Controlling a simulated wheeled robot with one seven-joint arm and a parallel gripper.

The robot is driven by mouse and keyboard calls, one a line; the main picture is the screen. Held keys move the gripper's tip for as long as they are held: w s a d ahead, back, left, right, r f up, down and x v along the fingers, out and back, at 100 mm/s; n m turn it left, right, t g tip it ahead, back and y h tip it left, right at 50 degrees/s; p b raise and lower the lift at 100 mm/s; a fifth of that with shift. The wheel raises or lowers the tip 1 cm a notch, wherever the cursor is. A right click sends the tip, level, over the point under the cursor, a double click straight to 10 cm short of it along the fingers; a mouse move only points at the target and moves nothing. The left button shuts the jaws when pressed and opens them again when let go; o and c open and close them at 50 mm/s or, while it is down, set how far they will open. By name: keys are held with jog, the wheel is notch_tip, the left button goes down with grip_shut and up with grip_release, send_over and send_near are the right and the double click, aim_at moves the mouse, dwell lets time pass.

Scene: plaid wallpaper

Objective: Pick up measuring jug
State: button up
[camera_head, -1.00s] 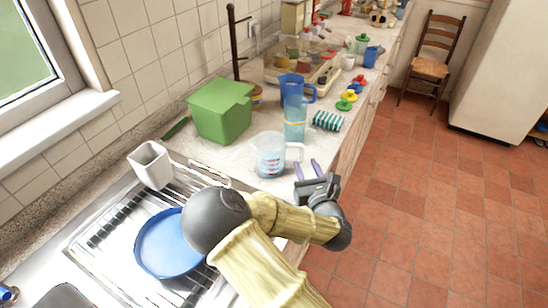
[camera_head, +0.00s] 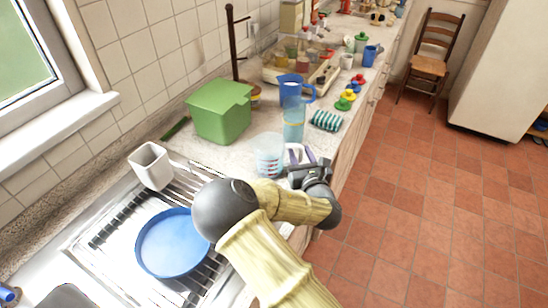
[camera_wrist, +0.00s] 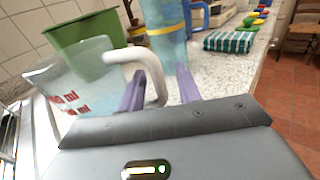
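The measuring jug (camera_head: 268,158) is clear with red and blue markings and a white handle. It stands upright on the counter beside the drying rack, partly behind my arm in the head view. In the wrist view the jug (camera_wrist: 85,82) is at the left, its white handle (camera_wrist: 157,80) reaching toward my gripper. My gripper (camera_head: 302,155) is open at the handle side of the jug. In the wrist view its two purple fingers (camera_wrist: 160,92) are apart, the left one overlapping the handle's outline. I cannot tell whether it touches.
A blue-tinted pitcher (camera_head: 294,115) stands just behind the jug. A green bin (camera_head: 220,112) is behind left, and a striped cloth (camera_head: 327,121) lies to the right.

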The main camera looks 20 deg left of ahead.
grip_shut()
jog(key=shift+r, duration=0.25)
jog(key=shift+r, duration=4.75)
